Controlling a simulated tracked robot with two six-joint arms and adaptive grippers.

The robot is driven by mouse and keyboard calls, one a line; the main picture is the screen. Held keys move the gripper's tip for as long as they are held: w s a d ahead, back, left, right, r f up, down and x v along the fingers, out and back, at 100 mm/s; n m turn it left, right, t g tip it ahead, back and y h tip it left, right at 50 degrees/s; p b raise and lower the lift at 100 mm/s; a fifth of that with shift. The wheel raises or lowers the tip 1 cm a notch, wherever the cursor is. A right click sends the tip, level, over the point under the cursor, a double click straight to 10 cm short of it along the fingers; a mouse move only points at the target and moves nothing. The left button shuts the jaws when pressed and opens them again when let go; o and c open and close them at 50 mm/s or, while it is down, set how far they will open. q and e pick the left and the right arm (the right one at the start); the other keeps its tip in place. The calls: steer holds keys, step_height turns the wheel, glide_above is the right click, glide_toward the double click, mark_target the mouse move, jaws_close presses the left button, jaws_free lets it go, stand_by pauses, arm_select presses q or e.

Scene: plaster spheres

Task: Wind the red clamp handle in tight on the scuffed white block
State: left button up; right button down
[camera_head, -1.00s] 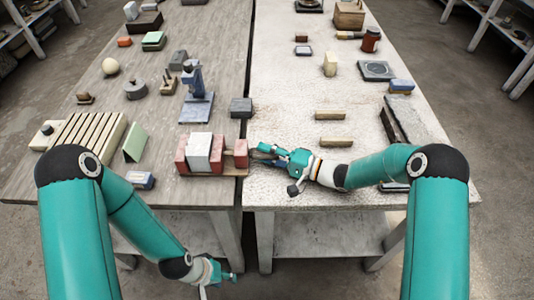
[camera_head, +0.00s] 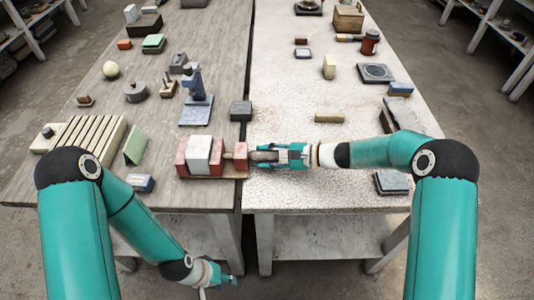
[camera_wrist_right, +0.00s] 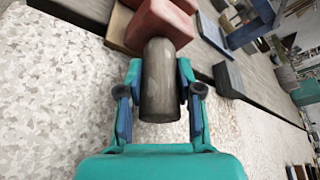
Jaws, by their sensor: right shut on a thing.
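The red clamp (camera_head: 198,174) lies on the grey-brown tabletop near its front right edge. The white block (camera_head: 199,150) stands between its red jaws; scuffs are too small to tell. The clamp's handle (camera_head: 263,155), a dark grey cylinder, sticks out to the right over the pale table. In the right wrist view the handle (camera_wrist_right: 160,85) points from the red jaw towards my palm. My right gripper (camera_head: 272,154) is shut on the handle, one finger on each side. My left gripper (camera_head: 230,281) hangs low in front of the table; its finger opening is unclear.
A dark grey block (camera_head: 241,110) sits just behind the clamp. A blue stand (camera_head: 196,108) is behind to the left, a slatted rack (camera_head: 85,133) further left. A grey-blue box (camera_head: 391,183) lies under my right arm.

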steer(key=m+g+p, duration=0.2)
steer(key=m, duration=0.1)
steer(key=shift+f, duration=0.1)
steer(key=shift+m+g+h, duration=0.3)
steer(key=shift+m+g, duration=0.2)
steer(key=shift+m, duration=0.2)
steer(key=shift+f+m+g, duration=0.15)
steer(key=shift+m+g, duration=0.55)
steer(key=shift+m, duration=0.2)
steer(key=shift+m+g+b, duration=0.35)
steer(key=shift+m+g, duration=0.05)
steer(key=shift+m, duration=0.3)
steer(key=c, duration=1.9)
jaws_free()
steer(key=shift+f+m+g+b, duration=0.15)
steer(key=shift+m+g+b, duration=0.6)
steer(key=shift+m, duration=0.15)
steer(key=m+g+y+b, duration=0.1)
steer(key=m+b, duration=0.1)
steer(key=b, duration=0.1)
steer(key=shift+w+m, duration=0.1)
steer(key=shift+m, duration=0.3)
steer(key=shift+r+m+g+b, duration=0.2)
steer(key=shift+m+g+b, duration=0.15)
steer(key=shift+m+b, duration=0.3)
steer(key=shift+r, duration=0.1)
jaws_close()
